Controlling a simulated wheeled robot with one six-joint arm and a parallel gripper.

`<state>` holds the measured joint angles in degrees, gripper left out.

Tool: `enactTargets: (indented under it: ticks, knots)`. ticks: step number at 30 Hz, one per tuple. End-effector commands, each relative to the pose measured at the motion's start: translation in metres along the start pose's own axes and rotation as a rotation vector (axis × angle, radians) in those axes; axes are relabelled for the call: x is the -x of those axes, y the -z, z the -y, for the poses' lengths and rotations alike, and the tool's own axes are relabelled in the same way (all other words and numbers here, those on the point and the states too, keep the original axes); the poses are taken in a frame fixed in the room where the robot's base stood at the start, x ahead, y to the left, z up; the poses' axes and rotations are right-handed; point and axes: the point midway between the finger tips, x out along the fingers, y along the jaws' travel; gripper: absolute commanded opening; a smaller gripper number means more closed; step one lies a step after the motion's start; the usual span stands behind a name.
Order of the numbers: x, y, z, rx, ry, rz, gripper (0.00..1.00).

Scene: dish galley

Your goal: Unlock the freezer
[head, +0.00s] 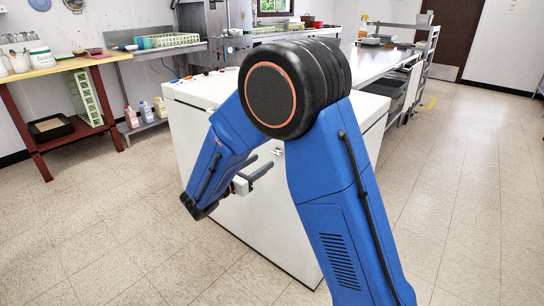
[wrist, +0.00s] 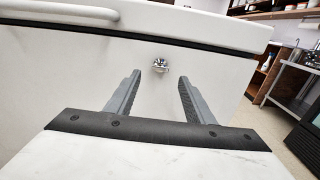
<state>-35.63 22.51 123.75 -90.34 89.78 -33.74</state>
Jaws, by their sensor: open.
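The freezer (head: 215,92) is a white chest with its lid shut, standing in the middle of the head view. Its white front fills much of the wrist view (wrist: 225,75). A small silver lock (wrist: 160,65) sits on the front below the lid's edge; it also shows in the head view (head: 278,151). I cannot tell whether a key is in it. My gripper (wrist: 159,78) is open and empty, its two grey fingers pointing at the freezer front, with the lock appearing between and just beyond the tips. In the head view my gripper (head: 262,176) is partly hidden by my arm.
A white bar handle (wrist: 62,10) runs along the lid at upper left. Small items (head: 187,79) lie on the freezer top. A wooden-topped table (head: 62,66) stands left, steel counters behind. The tiled floor (head: 470,200) at right is clear.

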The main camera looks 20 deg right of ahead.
Motion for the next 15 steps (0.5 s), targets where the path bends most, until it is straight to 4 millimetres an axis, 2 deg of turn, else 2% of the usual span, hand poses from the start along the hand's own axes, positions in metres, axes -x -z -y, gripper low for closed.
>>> enactTargets:
  ticks: [6, 15]
  knots:
    - [-0.038, 0.000, 0.001, 0.000, 0.004, -0.001, 0.48]
    - [-0.069, 0.000, 0.000, 0.000, 0.002, -0.001, 0.48]
